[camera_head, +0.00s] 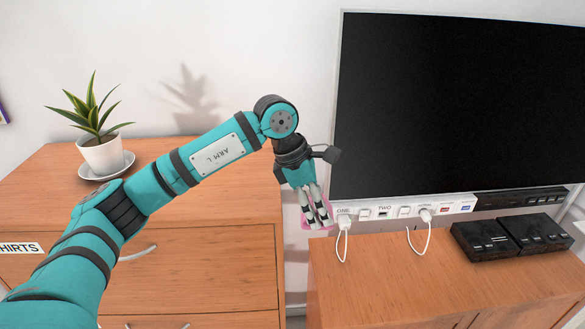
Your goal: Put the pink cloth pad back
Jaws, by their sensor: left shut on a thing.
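My left arm comes in from the left, and its gripper (315,212) points down near the left end of the TV cabinet. It is shut on the pink cloth pad (304,222). Only pink edges of the pad show around the fingers, which hide most of it. The pad is close to the cabinet's back left corner and the white socket strip. I cannot tell whether it touches either one. My right gripper is not in view.
A wooden dresser (220,195) with a potted plant (100,150) stands left. The TV cabinet (390,285) carries black boxes (485,241) at right, and its front left top is clear. A large TV (460,100) and a socket strip (395,212) with white cables are behind.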

